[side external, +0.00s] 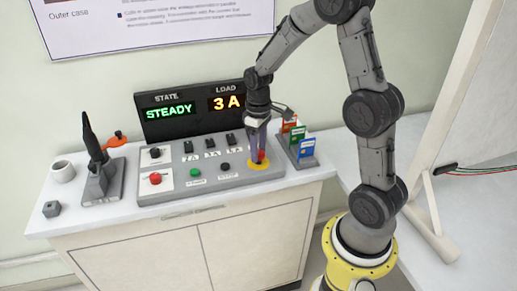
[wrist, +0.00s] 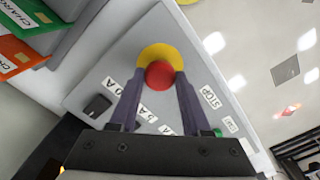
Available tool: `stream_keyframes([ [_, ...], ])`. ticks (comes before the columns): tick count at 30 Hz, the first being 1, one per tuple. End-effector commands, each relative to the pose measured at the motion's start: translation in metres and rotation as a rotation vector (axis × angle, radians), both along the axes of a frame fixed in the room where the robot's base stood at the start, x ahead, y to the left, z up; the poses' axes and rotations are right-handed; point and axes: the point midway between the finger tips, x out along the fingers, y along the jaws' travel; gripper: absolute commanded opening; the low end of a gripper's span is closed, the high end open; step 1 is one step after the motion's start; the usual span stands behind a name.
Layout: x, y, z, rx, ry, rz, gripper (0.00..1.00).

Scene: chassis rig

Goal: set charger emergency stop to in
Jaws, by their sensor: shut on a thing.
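The emergency stop, a red round button (side external: 262,156) on a yellow disc (side external: 259,166), is at the right front of the grey control panel (side external: 215,188). In the wrist view the red button (wrist: 159,75) sits between the two fingertips, with its yellow disc (wrist: 152,52) behind. My gripper (side external: 257,154) points down at the button from above, its fingers on either side of it. In the wrist view my gripper (wrist: 160,78) is shut on the button. I cannot tell whether the button is in or out.
The panel also has another red button (side external: 155,178), a green button (side external: 195,173), a black button (side external: 225,167) and several switches. The display (side external: 190,108) reads STEADY and 3 A. Coloured cards (side external: 298,134) stand close on the right. A black pointed tool (side external: 92,150) stands left.

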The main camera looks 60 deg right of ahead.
Motion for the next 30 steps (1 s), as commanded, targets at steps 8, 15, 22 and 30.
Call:
stream_keyframes([
  [8, 0.001, 0.000, 0.000, 0.000, -0.002, 0.000, 0.00],
  [15, 0.000, 0.000, -0.001, 0.000, -0.002, 0.000, 0.00],
  [22, 0.001, 0.000, -0.012, 0.000, -0.002, 0.000, 0.00],
  [30, 0.001, 0.000, -0.013, 0.000, -0.002, 0.000, 0.58],
])
